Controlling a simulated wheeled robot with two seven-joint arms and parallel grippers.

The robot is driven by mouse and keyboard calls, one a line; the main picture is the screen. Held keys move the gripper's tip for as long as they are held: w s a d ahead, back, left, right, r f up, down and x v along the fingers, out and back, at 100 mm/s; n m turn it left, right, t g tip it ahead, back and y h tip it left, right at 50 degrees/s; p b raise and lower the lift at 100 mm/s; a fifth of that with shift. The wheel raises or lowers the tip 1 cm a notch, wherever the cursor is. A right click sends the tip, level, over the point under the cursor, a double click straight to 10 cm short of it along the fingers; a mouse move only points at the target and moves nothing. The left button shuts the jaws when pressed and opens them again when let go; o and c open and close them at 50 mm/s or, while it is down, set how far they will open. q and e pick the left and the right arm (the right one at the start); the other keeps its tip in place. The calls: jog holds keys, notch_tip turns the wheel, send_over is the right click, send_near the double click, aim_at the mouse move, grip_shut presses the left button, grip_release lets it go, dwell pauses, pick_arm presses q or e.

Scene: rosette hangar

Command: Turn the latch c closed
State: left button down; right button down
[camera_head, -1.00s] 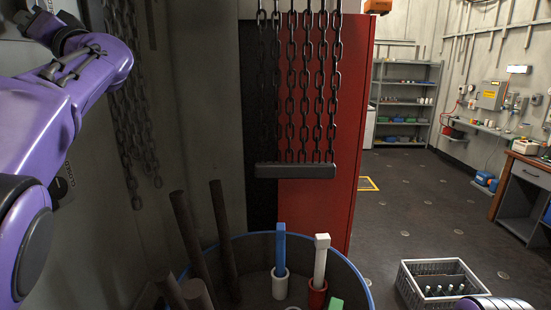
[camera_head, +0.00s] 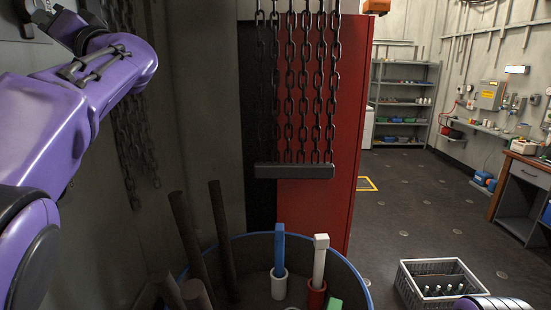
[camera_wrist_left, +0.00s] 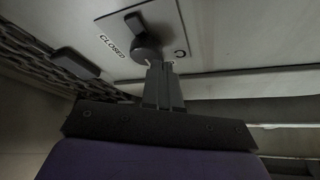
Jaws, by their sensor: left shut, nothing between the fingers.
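Latch c is a dark knob (camera_wrist_left: 143,38) on a pale panel (camera_wrist_left: 112,46) in the left wrist view. The panel carries the word CLOSED to the left of the knob and a round C-like mark to the right. My left gripper (camera_wrist_left: 160,66) is shut and empty, with its fingertips at the knob's lower end. I cannot tell whether they touch it. In the head view my left arm reaches up to a light plate (camera_head: 20,30) at the top left, and its fingers are not clear there.
A dark bar (camera_head: 294,171) hangs on several chains before a red cabinet (camera_head: 322,130). A blue-rimmed round bin (camera_head: 352,272) below holds rods and coloured pieces. A grey crate (camera_head: 404,287) stands on the floor at the right. The floor beyond is open.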

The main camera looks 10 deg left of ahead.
pick_arm(q)
jog(key=w+d+f+m+t+h+b, duration=0.1)
jog(key=w+d+f+m+t+h, duration=0.15)
jog(key=w+f, duration=0.4)
jog(key=w+d+f+m+t+h+b, duration=0.1)
jog(key=w+f+t+h+b, duration=0.15)
jog(key=w+f, duration=0.4)
jog(key=w+d+f+n+t+h, duration=0.25)
jog(key=d+n, duration=0.35)
jog(key=n, duration=0.4)
jog(key=s+a+r+n+y+b, duration=0.15)
jog(key=r+n, duration=0.25)
jog(key=n, duration=0.7)
jog(key=s+r+n, duration=0.3)
jog(key=r+n, duration=0.1)
jog(key=n, duration=0.6)
jog(key=m+g+y, duration=0.3)
jog(key=m+g, duration=0.1)
jog(key=m, duration=3.2)
send_near(31, 27)
jog(key=shift+n, duration=0.25)
jog(key=a, duration=0.1)
jog(key=a+r, duration=0.1)
jog(key=a, duration=0.2)
jog(key=shift+s+a+r, duration=0.15)
jog(key=shift+a+r, duration=0.1)
jog(key=shift+r, duration=0.15)
